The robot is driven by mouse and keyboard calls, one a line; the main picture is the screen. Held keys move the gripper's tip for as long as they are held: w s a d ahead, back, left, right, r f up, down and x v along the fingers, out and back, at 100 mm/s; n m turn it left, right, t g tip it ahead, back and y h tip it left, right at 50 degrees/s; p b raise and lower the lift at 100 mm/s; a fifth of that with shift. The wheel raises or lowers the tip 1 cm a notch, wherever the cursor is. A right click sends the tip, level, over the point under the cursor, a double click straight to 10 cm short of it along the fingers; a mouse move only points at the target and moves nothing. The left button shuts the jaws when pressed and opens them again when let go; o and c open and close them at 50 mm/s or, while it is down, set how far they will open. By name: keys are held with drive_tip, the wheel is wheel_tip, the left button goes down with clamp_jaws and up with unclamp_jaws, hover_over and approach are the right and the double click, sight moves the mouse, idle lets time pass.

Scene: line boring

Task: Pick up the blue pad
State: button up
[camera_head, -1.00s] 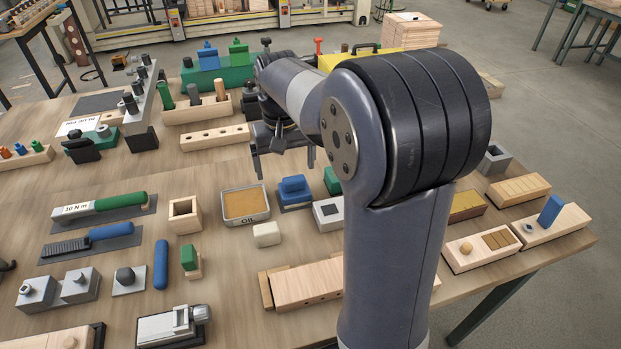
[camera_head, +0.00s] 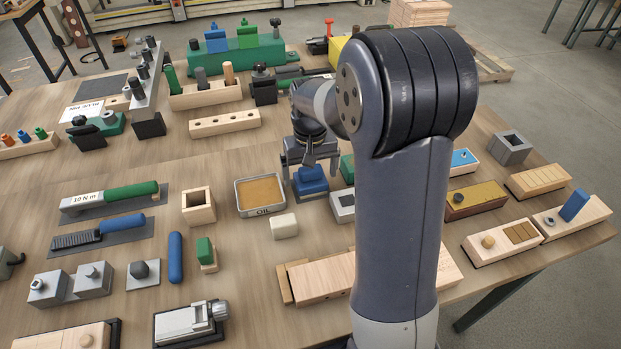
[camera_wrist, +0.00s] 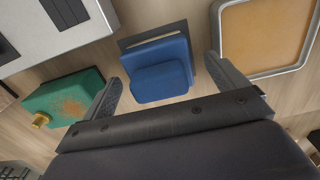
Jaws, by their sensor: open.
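The blue pad (camera_head: 311,180) is a stepped blue block on a dark base on the table, just right of the oil tray. In the wrist view the blue pad (camera_wrist: 158,72) lies between and ahead of the two fingers. My gripper (camera_head: 311,172) is open above it, with a finger to each side, and nothing is held. In the wrist view my gripper (camera_wrist: 162,82) shows its fingers apart from the pad's sides. Whether the fingertips are down at the pad's height is hard to tell.
The oil tray (camera_head: 237,207) stands close on the left, and a grey block with a square hole (camera_head: 343,207) close on the right. A green block with a brass knob (camera_wrist: 68,102) is near one finger. A white block (camera_head: 284,226) lies in front.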

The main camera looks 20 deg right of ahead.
drive_tip(key=shift+f, duration=0.7)
drive_tip(key=shift+c, duration=0.4)
drive_tip(key=c, duration=1)
wheel_tip(320, 180, up, 10)
drive_tip(key=shift+r, duration=0.1)
drive_tip(key=o, duration=0.5)
drive_tip(key=c, duration=0.4)
